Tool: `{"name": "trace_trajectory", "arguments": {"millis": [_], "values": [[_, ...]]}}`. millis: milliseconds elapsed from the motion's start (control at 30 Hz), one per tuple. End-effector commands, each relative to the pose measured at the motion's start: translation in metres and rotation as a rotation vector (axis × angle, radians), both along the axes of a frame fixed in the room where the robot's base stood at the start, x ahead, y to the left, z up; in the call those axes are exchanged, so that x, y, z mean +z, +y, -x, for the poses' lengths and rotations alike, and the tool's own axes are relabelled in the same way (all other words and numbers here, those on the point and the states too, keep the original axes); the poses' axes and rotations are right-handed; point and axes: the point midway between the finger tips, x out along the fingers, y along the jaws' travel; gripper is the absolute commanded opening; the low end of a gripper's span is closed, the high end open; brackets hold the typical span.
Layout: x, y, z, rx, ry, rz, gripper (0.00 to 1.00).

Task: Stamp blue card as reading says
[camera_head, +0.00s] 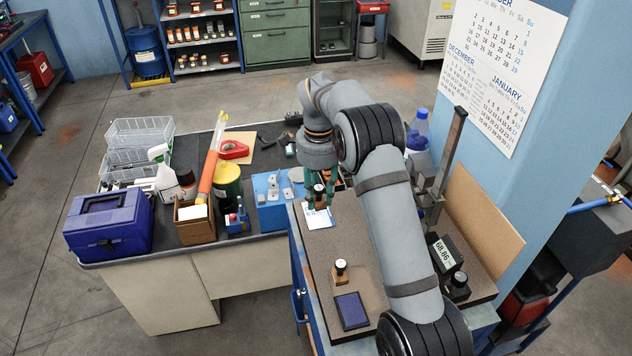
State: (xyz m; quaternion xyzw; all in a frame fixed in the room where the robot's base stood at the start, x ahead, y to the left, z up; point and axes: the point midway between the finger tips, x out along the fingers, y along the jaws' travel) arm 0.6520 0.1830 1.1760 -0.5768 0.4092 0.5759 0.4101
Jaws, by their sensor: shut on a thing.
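A card (318,219), pale with some blue, lies on the brown bench top (322,244). My gripper (319,193) points down over the card's far edge, its green fingers shut on a dark-knobbed stamp (318,189). I cannot tell whether the stamp touches the card, and any mark beneath it is hidden. A second stamp (341,270) with a dark knob stands upright nearer the front. A dark blue ink pad (351,311) lies open in front of it. A digital readout (443,252) at the right seems to show 68.86, though the digits are small.
A tall metal stand (450,150) rises behind my arm at the right. The left bench holds a blue toolbox (108,222), a brown holder (195,226), a yellow-green can (228,182) and a blue block (271,200). The bench top between the card and second stamp is clear.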

Motion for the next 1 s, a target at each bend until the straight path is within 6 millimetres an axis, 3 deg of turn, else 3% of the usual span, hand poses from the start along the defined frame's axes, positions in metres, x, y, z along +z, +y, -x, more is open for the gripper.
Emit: {"name": "trace_trajectory", "arguments": {"millis": [267, 733, 1000], "values": [[-0.012, 0.006, -0.007, -0.068, -0.001, 0.000, 0.13], [-0.058, 0.006, -0.006, -0.065, -0.001, -0.001, 0.13], [-0.065, 0.007, -0.006, -0.064, -0.001, 0.000, 0.13]]}}
